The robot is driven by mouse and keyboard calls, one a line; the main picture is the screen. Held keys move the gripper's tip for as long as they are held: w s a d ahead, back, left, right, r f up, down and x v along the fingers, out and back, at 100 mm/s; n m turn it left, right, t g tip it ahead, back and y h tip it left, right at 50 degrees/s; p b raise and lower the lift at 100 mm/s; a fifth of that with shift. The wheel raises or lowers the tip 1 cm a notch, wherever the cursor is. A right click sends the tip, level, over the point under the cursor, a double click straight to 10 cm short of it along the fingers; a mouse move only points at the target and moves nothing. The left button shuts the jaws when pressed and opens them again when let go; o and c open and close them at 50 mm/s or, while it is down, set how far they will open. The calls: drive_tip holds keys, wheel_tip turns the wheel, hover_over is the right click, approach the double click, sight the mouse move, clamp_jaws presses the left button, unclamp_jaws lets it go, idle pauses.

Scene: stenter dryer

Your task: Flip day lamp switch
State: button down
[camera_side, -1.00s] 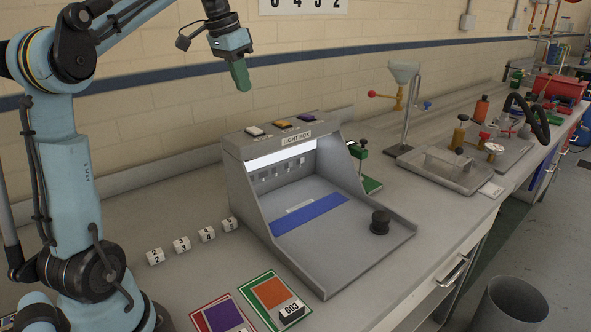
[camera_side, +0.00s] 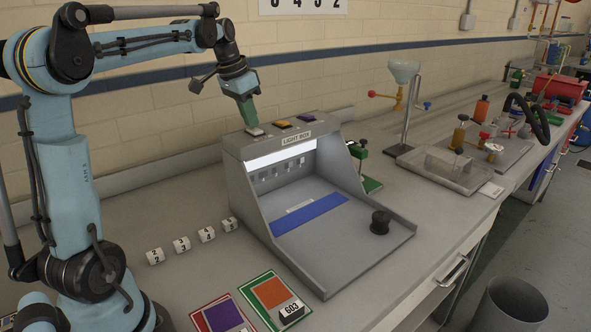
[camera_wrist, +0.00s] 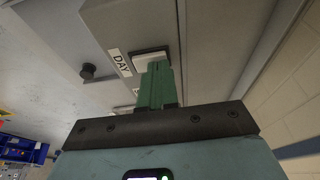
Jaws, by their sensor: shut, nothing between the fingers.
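The light box (camera_side: 300,215) stands on the bench with its inside lit. Three rocker switches sit on its top: a white one (camera_side: 255,131), a yellow one (camera_side: 282,124) and a purple one (camera_side: 306,117). In the wrist view the white switch (camera_wrist: 150,58) is beside a label reading DAY (camera_wrist: 121,63). My gripper (camera_side: 252,124) is shut and empty, with its green fingertips pointing down at the white switch. In the wrist view the fingertips (camera_wrist: 157,66) overlap the switch's near edge. They are at or very close to its surface; contact cannot be told for certain.
Several white number cubes (camera_side: 181,244) lie left of the box. Coloured cards (camera_side: 268,297) lie in front of it. A black knob (camera_side: 380,222) stands on the box's floor. A funnel stand (camera_side: 405,110) is to the right, and the brick wall is behind.

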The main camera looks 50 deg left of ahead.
drive_tip(key=shift+f, duration=0.15)
drive_tip(key=shift+d, duration=0.15)
drive_tip(key=shift+d+r, duration=0.2)
drive_tip(key=shift+d, duration=0.4)
idle(0.3)
drive_tip(key=shift+r, duration=0.65)
drive_tip(key=d+v, duration=0.2)
drive_tip(key=v, duration=1)
drive_tip(key=shift+w+r, duration=0.3)
drive_tip(key=shift+r, duration=0.05)
